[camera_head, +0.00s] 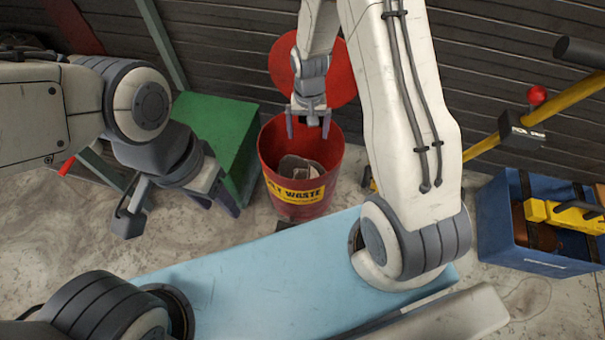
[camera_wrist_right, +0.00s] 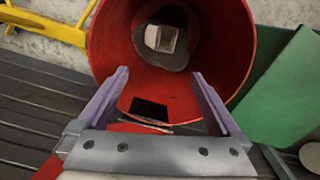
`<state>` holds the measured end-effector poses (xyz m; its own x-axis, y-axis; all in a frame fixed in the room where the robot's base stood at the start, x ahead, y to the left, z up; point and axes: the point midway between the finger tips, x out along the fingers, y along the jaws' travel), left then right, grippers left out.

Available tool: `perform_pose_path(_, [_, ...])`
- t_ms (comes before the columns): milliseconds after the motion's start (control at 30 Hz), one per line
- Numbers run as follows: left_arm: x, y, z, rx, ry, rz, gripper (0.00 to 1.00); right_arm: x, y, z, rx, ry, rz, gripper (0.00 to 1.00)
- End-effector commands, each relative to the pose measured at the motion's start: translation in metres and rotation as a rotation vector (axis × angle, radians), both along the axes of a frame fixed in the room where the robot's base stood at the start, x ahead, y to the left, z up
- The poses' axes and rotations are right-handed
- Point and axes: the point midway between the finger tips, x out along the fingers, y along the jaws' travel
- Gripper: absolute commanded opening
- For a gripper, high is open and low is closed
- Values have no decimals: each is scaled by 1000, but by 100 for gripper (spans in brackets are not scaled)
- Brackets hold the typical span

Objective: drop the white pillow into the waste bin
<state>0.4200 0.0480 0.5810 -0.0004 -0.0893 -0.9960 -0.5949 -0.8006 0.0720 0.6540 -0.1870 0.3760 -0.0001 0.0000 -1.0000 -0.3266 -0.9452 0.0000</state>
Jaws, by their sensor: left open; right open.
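The red waste bin (camera_head: 313,208), with a yellow label, stands on the floor in the middle of the head view. It also fills the upper middle of the right wrist view (camera_wrist_right: 105,45). A pale, whitish object (camera_head: 298,168), which looks like the white pillow, lies inside the bin. It shows deep inside in the right wrist view (camera_wrist_right: 162,38), apart from my fingers. My right gripper (camera_head: 308,124) is open and empty over the bin's far rim, pointing down. My left gripper (camera_head: 180,214) is open and empty, left of the bin.
A round red lid (camera_head: 338,75) stands raised behind the bin. A green box (camera_head: 215,125) is left of the bin. A blue crate (camera_head: 535,262) stands at the right, below a yellow bar (camera_head: 570,97). A dark slatted wall (camera_head: 490,75) is behind.

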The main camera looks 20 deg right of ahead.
Motion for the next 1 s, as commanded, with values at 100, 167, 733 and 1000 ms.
perform_pose_path(100, [0,0,21,0,0,0,50,1,0,34,0,-3,0,100])
perform_pose_path(167, [0,0,26,0,0,0,50,0,0,45,0,-2,0,100])
perform_pose_path(733, [0,0,39,0,0,0,50,0,0,74,0,0,0,100])
perform_pose_path(1000, [0,0,39,0,0,0,50,0,2,77,0,-1,6,100])
